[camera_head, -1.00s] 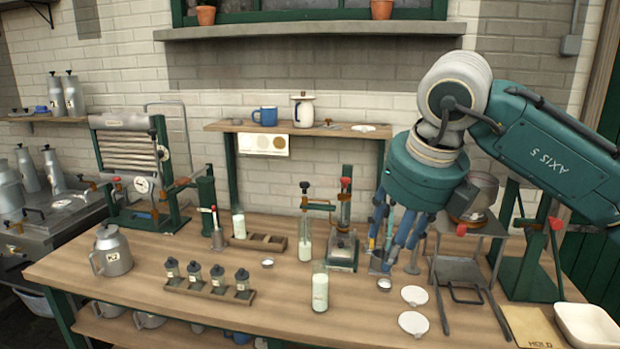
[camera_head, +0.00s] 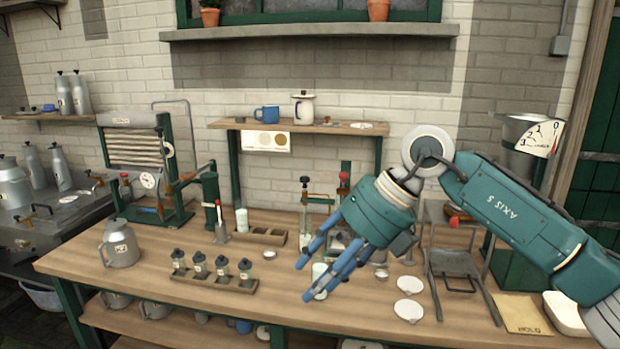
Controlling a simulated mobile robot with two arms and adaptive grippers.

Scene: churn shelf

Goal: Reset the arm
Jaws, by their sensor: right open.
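My right gripper (camera_head: 322,270) hangs over the middle of the wooden workbench (camera_head: 225,312), its blue fingers spread and pointing down and left. It is open, and I see nothing held in it. My right arm (camera_head: 510,212) comes in from the right. The fingers overlap a milk-filled glass (camera_head: 319,272) on the bench and partly hide it. I cannot tell whether they touch it. My left gripper is not in view.
A rack of small dark-capped bottles (camera_head: 212,281) and a metal jug (camera_head: 119,245) stand on the left. White discs (camera_head: 409,310) lie near the front edge. A metal stand (camera_head: 455,265) is on the right. A wall shelf (camera_head: 300,126) holds a blue mug (camera_head: 266,114).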

